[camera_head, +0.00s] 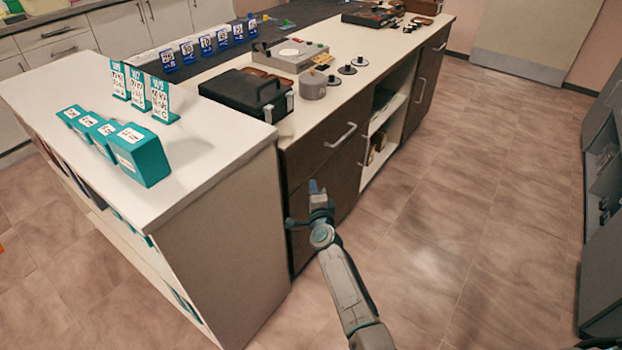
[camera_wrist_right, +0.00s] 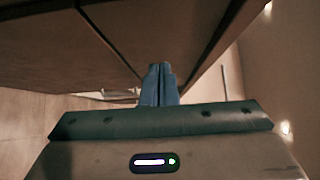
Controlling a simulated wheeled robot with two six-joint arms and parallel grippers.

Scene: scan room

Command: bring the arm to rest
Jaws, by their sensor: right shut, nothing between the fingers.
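My right arm reaches up from the bottom of the head view. Its gripper (camera_head: 316,188) is in front of the dark brown cabinet face, below the counter top. In the right wrist view the two blue fingers (camera_wrist_right: 158,84) are shut together with nothing between them. The cabinet face fills the upper part of that view; I cannot tell how near the fingertips are to it. My left gripper is not in view.
The white counter (camera_head: 225,150) holds teal boxes (camera_head: 140,153), a black case (camera_head: 246,92) and a grey device (camera_head: 290,55). A drawer handle (camera_head: 341,136) sticks out above my gripper. The tiled floor (camera_head: 460,210) to the right is clear up to a grey cabinet (camera_head: 604,200).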

